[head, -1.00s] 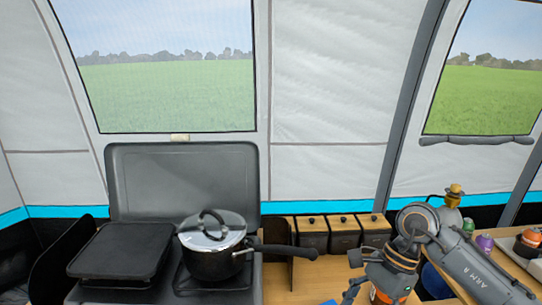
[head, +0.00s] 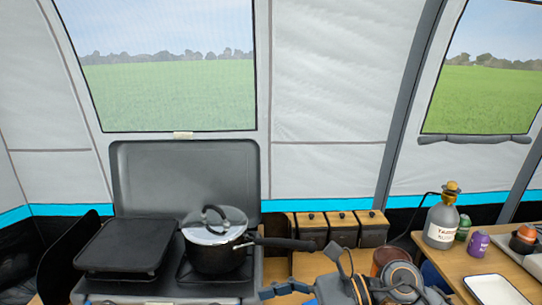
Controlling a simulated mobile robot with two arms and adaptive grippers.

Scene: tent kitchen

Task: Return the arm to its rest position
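My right arm comes in at the bottom, right of centre. Its grey gripper (head: 312,275) points to the left, with its two fingers spread apart. I see nothing between the fingers. The gripper is low in front of the wooden counter, right of the stove. Its lower part is cut off by the bottom edge of the picture. My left arm and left gripper are not in view.
A lidded pot (head: 215,250) stands on the stove (head: 185,180), its handle reaching right, near my gripper. Wooden-lidded boxes (head: 342,230) stand behind. A side table holds a bottle (head: 441,222), a purple can (head: 479,243) and a white tray (head: 494,290).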

